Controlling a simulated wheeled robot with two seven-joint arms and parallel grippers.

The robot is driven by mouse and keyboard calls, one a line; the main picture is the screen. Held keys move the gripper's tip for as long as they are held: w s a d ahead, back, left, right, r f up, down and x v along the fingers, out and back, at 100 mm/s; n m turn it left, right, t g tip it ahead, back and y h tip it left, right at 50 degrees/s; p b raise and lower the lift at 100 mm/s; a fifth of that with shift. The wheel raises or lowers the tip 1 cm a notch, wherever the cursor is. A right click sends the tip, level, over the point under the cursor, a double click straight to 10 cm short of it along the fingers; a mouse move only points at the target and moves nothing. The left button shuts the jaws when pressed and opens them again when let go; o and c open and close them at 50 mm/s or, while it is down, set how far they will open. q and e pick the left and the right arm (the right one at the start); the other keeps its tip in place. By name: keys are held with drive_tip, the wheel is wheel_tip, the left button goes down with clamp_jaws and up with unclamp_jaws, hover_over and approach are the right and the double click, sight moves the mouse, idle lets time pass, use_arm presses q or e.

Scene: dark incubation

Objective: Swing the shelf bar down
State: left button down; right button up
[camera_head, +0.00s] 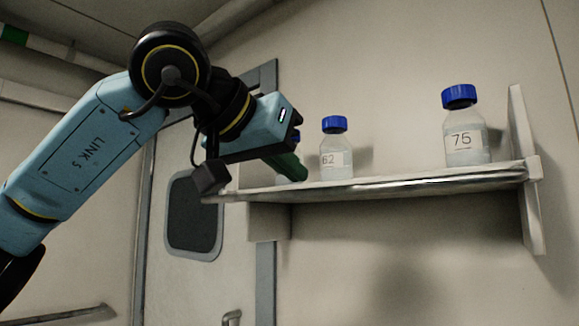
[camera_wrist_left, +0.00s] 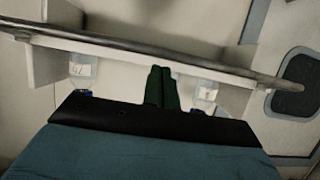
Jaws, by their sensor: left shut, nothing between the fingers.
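The shelf bar (camera_head: 410,188) is a thin metallic rail along the front edge of the wall shelf, at about board level. In the left wrist view the bar (camera_wrist_left: 150,53) crosses the top of the picture, its free end at the right beside the dark window. My left gripper (camera_head: 293,170) has green fingers, shut and empty, above the shelf's left part. In the wrist view its fingers (camera_wrist_left: 161,86) are side by side, between two bottles; I cannot tell whether they touch the bar. My right gripper is not in view.
Blue-capped bottle 62 (camera_head: 337,158) and bottle 75 (camera_head: 463,140) stand upright on the shelf (camera_head: 385,181). A third bottle (camera_wrist_left: 207,93) is mostly hidden behind my gripper in the head view. A door with a dark window (camera_head: 194,216) is at left. Below the shelf is clear.

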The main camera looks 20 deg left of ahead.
use_arm(q)
drive_tip(key=w+r+p+v, duration=0.1)
drive_tip(key=r+v, duration=0.1)
drive_tip(key=v, duration=1)
drive_tip(key=shift+r+p, duration=0.2)
drive_tip(key=shift+p, duration=0.2)
drive_tip(key=shift+d, duration=0.15)
